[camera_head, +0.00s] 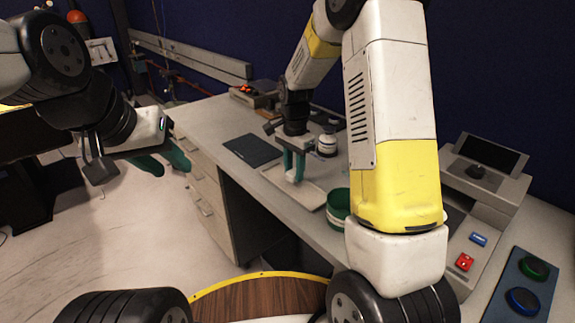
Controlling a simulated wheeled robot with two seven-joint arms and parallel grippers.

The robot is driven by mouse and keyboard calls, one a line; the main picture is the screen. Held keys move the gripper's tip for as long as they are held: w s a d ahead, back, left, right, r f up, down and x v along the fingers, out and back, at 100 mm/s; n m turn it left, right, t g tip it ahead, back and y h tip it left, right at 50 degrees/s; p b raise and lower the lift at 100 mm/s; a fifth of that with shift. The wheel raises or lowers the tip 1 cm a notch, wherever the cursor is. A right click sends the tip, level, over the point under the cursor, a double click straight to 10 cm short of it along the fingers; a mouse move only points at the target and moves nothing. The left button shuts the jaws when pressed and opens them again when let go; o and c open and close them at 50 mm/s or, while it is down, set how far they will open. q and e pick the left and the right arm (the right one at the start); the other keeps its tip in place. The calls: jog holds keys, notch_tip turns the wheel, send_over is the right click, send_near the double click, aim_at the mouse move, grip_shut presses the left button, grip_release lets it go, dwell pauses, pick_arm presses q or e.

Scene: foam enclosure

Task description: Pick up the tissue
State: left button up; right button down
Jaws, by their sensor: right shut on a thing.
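My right gripper (294,166) is over the desk, pointing down with green fingers. It is shut on a small white tissue (294,172), which is mostly hidden between the fingers. The fingers are above a pale shallow tray (309,196) on the desk; I cannot tell whether the tissue touches the tray. My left gripper (171,161) is at the left, away from the desk top, above the floor. Its two green fingers are apart and nothing shows between them.
A white bottle (327,145) stands right behind the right gripper. A green round container (338,205) is beside the tray, partly hidden by my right arm. A dark flat pad (252,150) lies left. A console with buttons (485,200) stands at the right. Drawers (205,190) form the desk's left side.

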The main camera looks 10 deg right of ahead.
jog(key=s, duration=0.5)
jog(key=s+r, duration=0.1)
jog(key=s, duration=0.4)
jog(key=s+r, duration=0.1)
jog(key=s, duration=0.5)
jog(key=shift+r, duration=0.2)
